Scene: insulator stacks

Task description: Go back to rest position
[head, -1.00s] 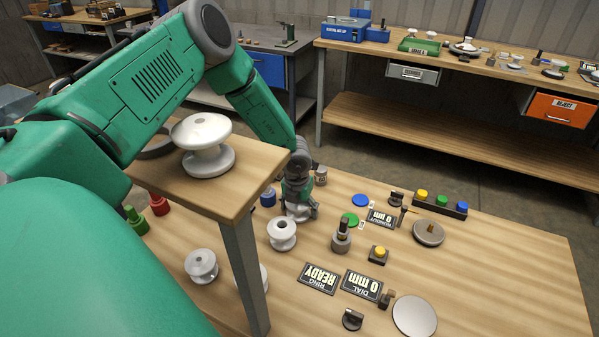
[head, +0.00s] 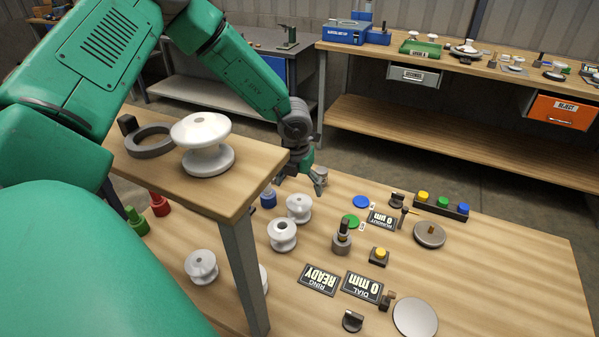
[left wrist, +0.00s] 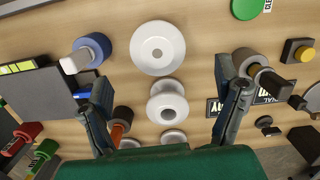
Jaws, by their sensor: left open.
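My left gripper (head: 302,182) is open and empty above the workbench in the head view. In the left wrist view its two fingers (left wrist: 165,100) stand wide apart, with white insulators on the bench beyond them. One white insulator (head: 298,207) stands on the bench just below and beside the gripper, apart from it. Another insulator (head: 282,234) stands just in front of that one. A further insulator (head: 202,266) stands at the left, and one more is partly hidden behind the shelf leg. My right gripper is not in view.
A raised wooden shelf (head: 225,206) carries a large white insulator (head: 203,145) and a dark ring (head: 149,141). Display plates (head: 319,279), a yellow button (head: 380,254), a round plate (head: 415,317) and a light-button bar (head: 441,206) lie to the right. Other benches stand behind.

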